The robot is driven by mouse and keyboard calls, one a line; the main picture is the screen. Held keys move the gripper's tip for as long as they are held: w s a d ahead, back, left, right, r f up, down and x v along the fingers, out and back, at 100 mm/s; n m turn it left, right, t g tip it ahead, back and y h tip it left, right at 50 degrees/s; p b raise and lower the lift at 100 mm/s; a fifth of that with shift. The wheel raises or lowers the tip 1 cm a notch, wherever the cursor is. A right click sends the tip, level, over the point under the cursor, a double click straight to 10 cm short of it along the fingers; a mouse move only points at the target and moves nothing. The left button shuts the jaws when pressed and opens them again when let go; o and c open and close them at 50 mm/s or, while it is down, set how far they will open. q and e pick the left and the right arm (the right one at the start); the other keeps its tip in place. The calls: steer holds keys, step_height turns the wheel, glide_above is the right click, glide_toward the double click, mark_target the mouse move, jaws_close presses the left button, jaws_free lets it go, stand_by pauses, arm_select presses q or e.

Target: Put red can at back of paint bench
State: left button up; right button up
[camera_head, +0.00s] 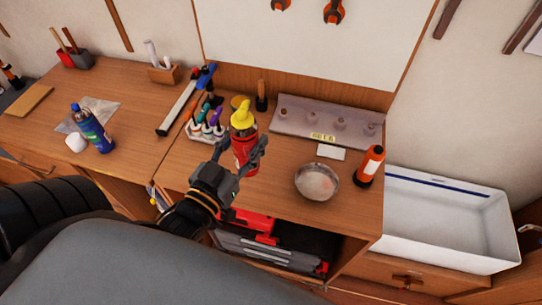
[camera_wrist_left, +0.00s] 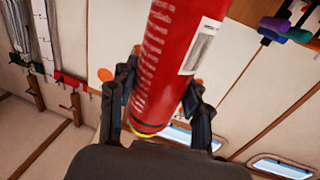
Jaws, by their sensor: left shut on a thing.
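The red can (camera_head: 243,151) has a yellow cap and stands upright in my left gripper (camera_head: 246,160). The gripper is shut around its body, with a finger on each side. In the left wrist view the red can (camera_wrist_left: 172,60) shows a white label and a yellow rim, between the fingers of my left gripper (camera_wrist_left: 163,92). The wooden paint bench (camera_head: 280,178) lies beneath and beyond the can. I cannot tell for sure whether the can's base touches the bench. My right gripper is not in view.
A rack of coloured bottles (camera_head: 206,127) is left of the can. A grey panel with knobs (camera_head: 300,122) lies along the back. A metal bowl (camera_head: 317,182) and an orange bottle (camera_head: 370,165) stand at right. Bare wood lies between can and bowl. A white sink (camera_head: 440,225) is further right.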

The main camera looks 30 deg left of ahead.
arm_select(q)
steer(key=w+d+f+b, duration=0.1)
steer(key=w+f+b, duration=0.1)
steer(key=w+f, duration=0.5)
step_height(320, 180, down, 3)
steer(key=shift+w+d+f+b, duration=0.1)
steer(key=shift+w+d+b, duration=0.2)
steer(key=shift+w+d, duration=0.1)
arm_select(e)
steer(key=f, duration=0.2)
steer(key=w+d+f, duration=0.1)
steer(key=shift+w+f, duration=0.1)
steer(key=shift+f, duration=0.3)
arm_select(q)
steer(key=shift+f, duration=0.15)
steer(key=o, duration=1.3)
steer(key=shift+c, duration=0.2)
steer(key=shift+o, duration=0.8)
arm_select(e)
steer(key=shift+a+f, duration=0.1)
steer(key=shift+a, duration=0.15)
